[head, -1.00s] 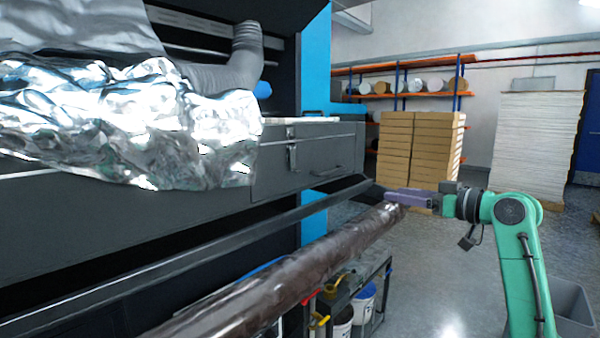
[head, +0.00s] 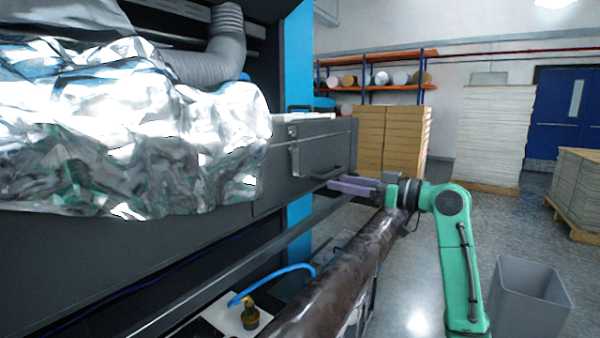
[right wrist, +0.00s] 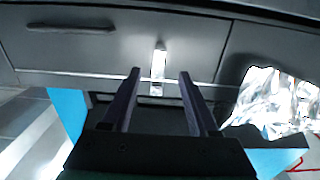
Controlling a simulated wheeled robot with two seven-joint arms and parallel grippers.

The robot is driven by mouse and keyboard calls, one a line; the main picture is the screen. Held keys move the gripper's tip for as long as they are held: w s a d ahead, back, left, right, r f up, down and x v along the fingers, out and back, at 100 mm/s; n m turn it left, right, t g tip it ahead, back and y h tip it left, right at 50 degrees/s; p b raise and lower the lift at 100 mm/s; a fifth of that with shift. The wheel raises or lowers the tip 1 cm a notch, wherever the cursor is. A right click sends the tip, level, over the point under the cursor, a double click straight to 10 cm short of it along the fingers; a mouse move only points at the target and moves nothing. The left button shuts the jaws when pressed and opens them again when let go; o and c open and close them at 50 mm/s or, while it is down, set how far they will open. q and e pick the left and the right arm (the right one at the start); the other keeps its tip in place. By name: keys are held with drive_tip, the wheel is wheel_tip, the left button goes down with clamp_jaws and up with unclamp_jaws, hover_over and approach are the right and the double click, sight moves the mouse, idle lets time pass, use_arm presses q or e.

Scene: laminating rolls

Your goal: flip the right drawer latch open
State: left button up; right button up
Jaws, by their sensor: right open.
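The right drawer latch (head: 294,160) is a small metal clasp on the front of the dark grey drawer (head: 325,150). In the right wrist view the latch (right wrist: 158,64) shows as a bright upright strip, ahead of and between my fingertips. My right gripper (head: 335,185) is open and empty, its purple fingers pointing at the drawer front just right of the latch in the head view. In the right wrist view both fingers (right wrist: 158,77) stand apart, and I see no contact with the latch. My left gripper is not in view.
Crumpled silver foil (head: 130,130) covers the machine left of the drawer. A long dark roll (head: 350,270) and a rail (head: 240,285) run below. A grey bin (head: 530,300) stands at lower right. Cartons (head: 400,140) stand behind; the floor between is open.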

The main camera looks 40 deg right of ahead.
sight(304, 175)
drive_tip(key=p+x, duration=0.3)
drive_tip(key=x, duration=0.7)
drive_tip(key=shift+w+a+r, duration=0.1)
drive_tip(key=shift+w, duration=0.15)
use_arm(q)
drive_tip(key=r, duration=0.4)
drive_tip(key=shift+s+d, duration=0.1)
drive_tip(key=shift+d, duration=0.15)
use_arm(e)
drive_tip(key=shift+w+a, duration=0.15)
drive_tip(key=shift+w, duration=0.25)
clamp_jaws()
